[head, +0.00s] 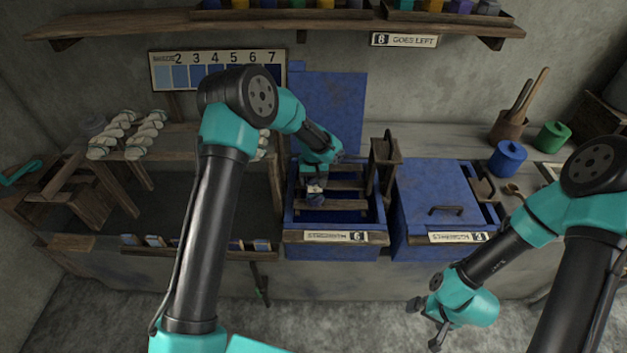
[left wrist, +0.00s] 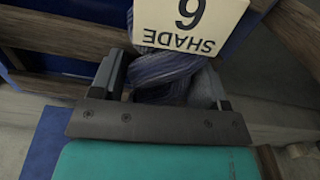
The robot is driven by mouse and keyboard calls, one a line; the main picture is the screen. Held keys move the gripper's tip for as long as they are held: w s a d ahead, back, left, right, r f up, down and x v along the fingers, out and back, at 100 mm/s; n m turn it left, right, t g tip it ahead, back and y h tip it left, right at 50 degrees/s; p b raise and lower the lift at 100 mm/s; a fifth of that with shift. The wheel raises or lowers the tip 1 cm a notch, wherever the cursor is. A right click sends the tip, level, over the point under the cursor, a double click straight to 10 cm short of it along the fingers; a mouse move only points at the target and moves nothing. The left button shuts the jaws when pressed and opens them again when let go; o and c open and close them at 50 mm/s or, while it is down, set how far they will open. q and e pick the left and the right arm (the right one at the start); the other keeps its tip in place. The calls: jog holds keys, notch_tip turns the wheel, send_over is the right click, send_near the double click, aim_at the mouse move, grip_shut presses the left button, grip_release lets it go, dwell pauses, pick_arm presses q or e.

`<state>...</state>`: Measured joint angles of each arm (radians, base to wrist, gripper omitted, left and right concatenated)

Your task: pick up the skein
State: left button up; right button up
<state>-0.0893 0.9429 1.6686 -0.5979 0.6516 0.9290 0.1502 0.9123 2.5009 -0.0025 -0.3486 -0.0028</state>
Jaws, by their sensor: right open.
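A blue-grey skein (left wrist: 165,75) with a cream tag reading SHADE 6 (left wrist: 190,22) lies between the fingers of my left gripper (left wrist: 165,88) in the left wrist view. The fingers look closed on its two sides. In the head view my left gripper (head: 316,180) reaches down into the open blue vat (head: 292,222), with the skein (head: 316,200) at its tips above the wooden slats. Whether the skein touches the slats cannot be told. My right gripper (head: 428,325) is open and empty, low in front of the bench.
A blue lid (head: 330,105) stands raised behind the open vat. A closed blue vat (head: 435,195) stands to its right. A wooden post (head: 384,165) rises between them. Pale skeins (head: 125,130) lie on a rack at left. A shelf (head: 340,25) runs above.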

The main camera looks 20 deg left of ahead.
pick_arm(q)
jog(key=c, duration=0.6)
jog(key=shift+r, duration=0.1)
jog(key=shift+r, duration=1.6)
jog(key=s+d, duration=0.1)
jog(key=s, duration=0.4)
jog(key=s+d+r, duration=0.1)
jog(key=s+d, duration=0.1)
jog(key=s, duration=0.3)
jog(key=s+d, duration=0.1)
jog(key=s, duration=0.4)
jog(key=shift+s+d+r, duration=0.2)
jog(key=shift+r, duration=0.1)
